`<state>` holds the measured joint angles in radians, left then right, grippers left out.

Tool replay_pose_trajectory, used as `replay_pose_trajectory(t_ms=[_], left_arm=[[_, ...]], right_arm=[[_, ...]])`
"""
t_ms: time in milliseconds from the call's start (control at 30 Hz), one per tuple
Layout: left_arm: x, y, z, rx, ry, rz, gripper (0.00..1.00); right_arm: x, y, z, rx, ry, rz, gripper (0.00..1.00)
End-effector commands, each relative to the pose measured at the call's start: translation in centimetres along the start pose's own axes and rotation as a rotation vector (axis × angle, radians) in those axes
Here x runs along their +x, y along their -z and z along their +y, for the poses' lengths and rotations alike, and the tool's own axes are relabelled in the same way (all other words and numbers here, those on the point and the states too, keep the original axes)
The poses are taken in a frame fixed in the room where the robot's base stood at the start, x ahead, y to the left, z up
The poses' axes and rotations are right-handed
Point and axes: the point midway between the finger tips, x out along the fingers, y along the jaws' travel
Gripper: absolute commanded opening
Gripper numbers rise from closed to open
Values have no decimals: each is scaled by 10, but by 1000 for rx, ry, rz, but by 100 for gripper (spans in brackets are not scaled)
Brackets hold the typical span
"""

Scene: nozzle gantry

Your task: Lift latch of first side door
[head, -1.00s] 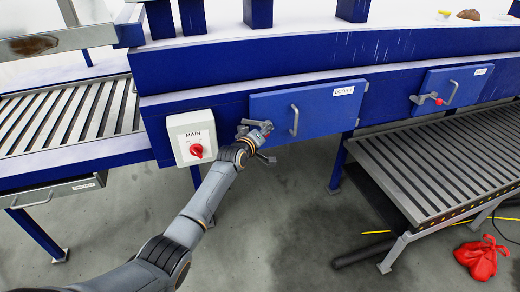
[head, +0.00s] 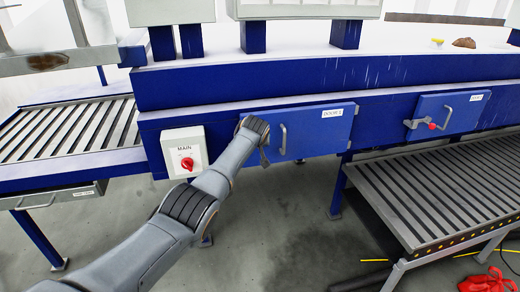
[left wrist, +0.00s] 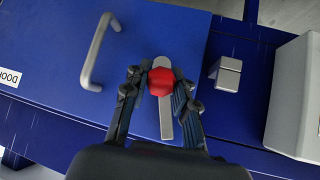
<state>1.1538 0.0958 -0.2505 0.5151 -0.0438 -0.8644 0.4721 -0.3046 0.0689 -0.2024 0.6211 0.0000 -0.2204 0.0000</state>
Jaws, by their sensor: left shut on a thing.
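The first side door (head: 318,138) is a blue panel with a grey handle (head: 283,139) and a "DOOR 1" label; it looks closed. In the left wrist view, its latch (left wrist: 166,122) is a grey bar with a red knob (left wrist: 160,82). The bar lies on the door near its edge, roughly parallel to that edge. A grey catch block (left wrist: 229,73) sits beside it on the frame, apart from the bar. My left gripper (left wrist: 161,84) is shut on the red knob, a finger on each side. In the head view my arm hides the latch and most of the gripper.
A white MAIN switch box (head: 185,151) with a red knob is left of the door. A second blue door (head: 448,113) with its own red-knobbed latch is at the right. A slatted roller table (head: 450,175) stands at the lower right, with a red bundle (head: 487,281) on the floor.

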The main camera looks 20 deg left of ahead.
Motion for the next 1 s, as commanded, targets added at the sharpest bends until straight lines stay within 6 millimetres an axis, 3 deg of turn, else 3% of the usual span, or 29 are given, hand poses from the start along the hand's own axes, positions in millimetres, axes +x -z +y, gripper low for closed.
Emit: replay_pose_trajectory(t_ms=[33,300,867,900,1000], left_arm=[[2,-1,-2,23,22,-5,0],[0,0,-3,99,93,-36,0],[-1,0,-2,124,112,-48,0],[-1,0,-2,124,112,-48,28],[-1,0,-2,123,112,-48,48]], right_arm=[[9,-3,-3,-1,4,-3,40],[23,-4,6,-5,-8,-4,40],[26,-2,14,-2,-17,1,40],[26,-2,14,-2,-17,1,40],[26,-1,13,-1,-16,1,40]])
